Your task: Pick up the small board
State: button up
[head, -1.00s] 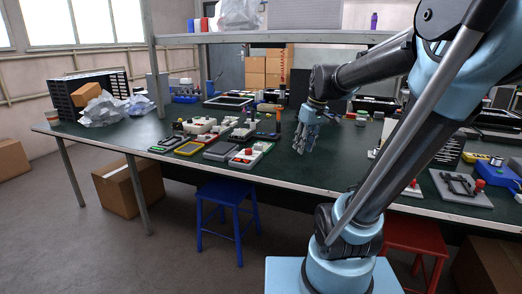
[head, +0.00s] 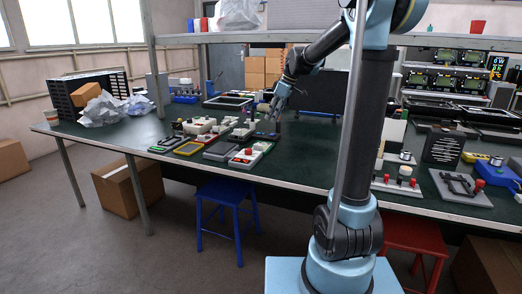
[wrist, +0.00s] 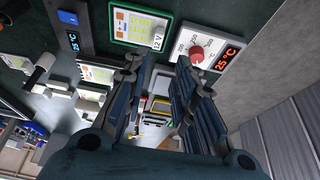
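I cannot tell for sure which item is the small board. Several flat boards lie on the dark green tabletop in the head view: a yellow-rimmed one (head: 188,148), a grey one (head: 220,151) and a white one with red knobs (head: 245,158). My gripper (head: 274,112) is just above the right end of this group. In the wrist view, my gripper (wrist: 160,82) has its fingers apart, with a gap between them and nothing held. Beyond them are a white panel with a red knob (wrist: 197,54) and a green-rimmed panel (wrist: 141,29).
A shelf (head: 270,38) runs above the bench (head: 300,165). A black rack (head: 88,90) and crumpled plastic (head: 103,110) stand at the left. Red-knobbed fixtures (head: 405,172) lie at the right. A blue stool (head: 222,200) and cardboard box (head: 118,188) are below.

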jog(key=x, duration=1)
jog(key=shift+a+f, duration=0.15)
jog(key=shift+f, duration=0.2)
jog(key=shift+w+a+x, duration=0.15)
jog(key=shift+x, duration=1.15)
jog(key=shift+w+a+x, duration=0.1)
jog(key=shift+a+x, duration=0.05)
jog(key=shift+x, duration=1.15)
jog(key=shift+r, duration=0.2)
grip_shut()
